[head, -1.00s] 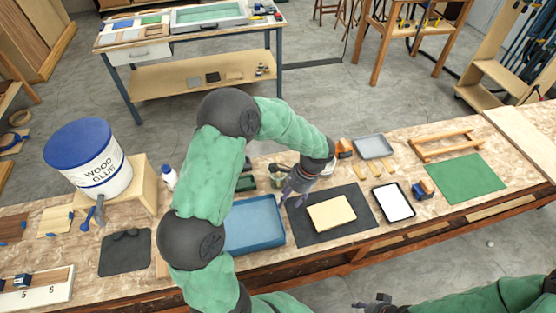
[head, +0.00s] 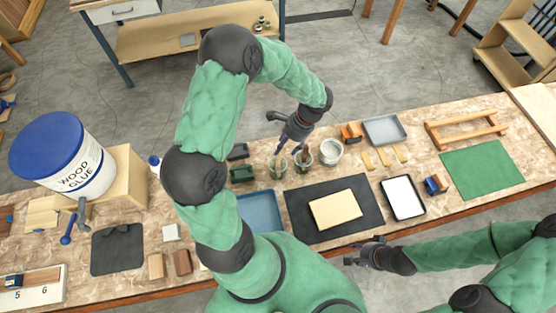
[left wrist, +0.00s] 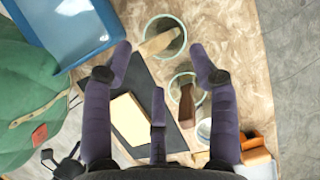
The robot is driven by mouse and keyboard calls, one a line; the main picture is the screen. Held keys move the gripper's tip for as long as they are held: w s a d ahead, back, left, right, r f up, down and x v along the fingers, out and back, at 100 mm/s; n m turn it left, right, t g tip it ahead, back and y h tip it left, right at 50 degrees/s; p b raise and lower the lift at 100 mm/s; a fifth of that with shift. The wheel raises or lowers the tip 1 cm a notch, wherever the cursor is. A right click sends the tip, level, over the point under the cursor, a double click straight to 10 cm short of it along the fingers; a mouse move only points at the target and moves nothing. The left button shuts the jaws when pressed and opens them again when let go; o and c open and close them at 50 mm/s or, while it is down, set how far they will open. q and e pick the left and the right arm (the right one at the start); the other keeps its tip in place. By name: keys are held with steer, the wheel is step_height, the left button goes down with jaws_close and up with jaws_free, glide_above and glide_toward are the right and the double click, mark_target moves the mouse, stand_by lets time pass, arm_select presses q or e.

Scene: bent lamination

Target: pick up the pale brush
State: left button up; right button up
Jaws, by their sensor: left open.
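The pale brush (left wrist: 158,43) leans in a glass jar (left wrist: 178,22) in the left wrist view, its light wooden handle rising over the rim. In the head view that jar (head: 277,166) is the left one of two. A dark-handled brush (left wrist: 187,103) stands in the second jar (head: 303,161). My left gripper (head: 292,147) is over the jars in the head view. In the left wrist view its fingers (left wrist: 160,55) are spread and empty, with the pale handle showing between the fingertips. My right gripper (head: 364,252) is beyond the bench's front edge; its finger opening is unclear.
A white tub (head: 331,152) stands right of the jars. A blue tray (head: 258,208) and a dark mat (head: 300,222) with a pale board (head: 335,209) lie in front. Dark blocks (head: 241,174) are left of the jars. A grey tray (head: 385,130) is at the back right.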

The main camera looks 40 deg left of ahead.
mark_target(278, 157)
arm_select(q)
steer(key=x, duration=0.7)
steer(key=shift+s+f, duration=0.1)
steer(key=shift+f, duration=0.1)
steer(key=shift+d, duration=0.1)
steer(key=c, duration=1.1)
